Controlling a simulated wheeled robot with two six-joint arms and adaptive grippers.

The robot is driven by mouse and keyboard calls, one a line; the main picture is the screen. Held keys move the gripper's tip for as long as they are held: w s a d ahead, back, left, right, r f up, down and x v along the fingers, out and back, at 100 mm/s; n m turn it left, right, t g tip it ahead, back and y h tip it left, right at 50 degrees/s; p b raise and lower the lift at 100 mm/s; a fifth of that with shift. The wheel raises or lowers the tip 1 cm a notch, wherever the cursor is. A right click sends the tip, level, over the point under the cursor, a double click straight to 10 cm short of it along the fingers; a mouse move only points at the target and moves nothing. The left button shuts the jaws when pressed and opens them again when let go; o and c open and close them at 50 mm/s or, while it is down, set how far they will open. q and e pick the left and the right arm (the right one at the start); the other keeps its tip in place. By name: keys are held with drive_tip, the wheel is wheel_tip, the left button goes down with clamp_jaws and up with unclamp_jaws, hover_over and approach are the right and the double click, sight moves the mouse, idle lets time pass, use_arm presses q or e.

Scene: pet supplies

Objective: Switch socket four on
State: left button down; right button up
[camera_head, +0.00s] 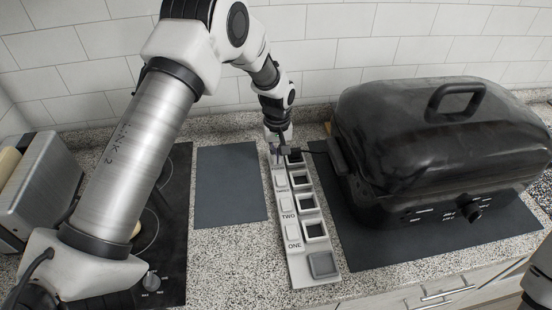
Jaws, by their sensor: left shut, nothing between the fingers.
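A white power strip (298,262) lies on the counter, running away from me. Its sockets and square switches sit in rows, with the labels ONE, TWO and THREE readable from near to far. A grey square pad (322,265) is at its near end. My left gripper (279,154) is shut and empty, pointing down over the far end of the strip. It hides the fourth label and the switch there, so I cannot tell that switch's state or whether the fingers touch it. Only a piece of my right arm shows at the lower right edge; its gripper is out of view.
A large black roaster (430,130) stands on a dark mat (375,250) close to the strip's right side, its handle and cable near the far end. A dark mat (228,185) lies left, bare. A cooktop (160,260) and toaster (38,185) are further left. A tiled wall (330,50) closes the back.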

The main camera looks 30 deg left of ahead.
use_arm(q)
drive_tip(key=shift+f, duration=0.15)
drive_tip(key=shift+s, duration=0.1)
wheel_tip(320, 180, up, 2)
drive_tip(key=shift+r+p, duration=0.15)
drive_tip(key=shift+p, duration=0.85)
wheel_tip(320, 180, up, 3)
drive_tip(key=shift+f+p, duration=0.2)
drive_tip(key=shift+p, duration=0.75)
drive_tip(key=shift+r+p, duration=0.85)
drive_tip(key=shift+r, duration=0.25)
drive_tip(key=shift+f, duration=0.2)
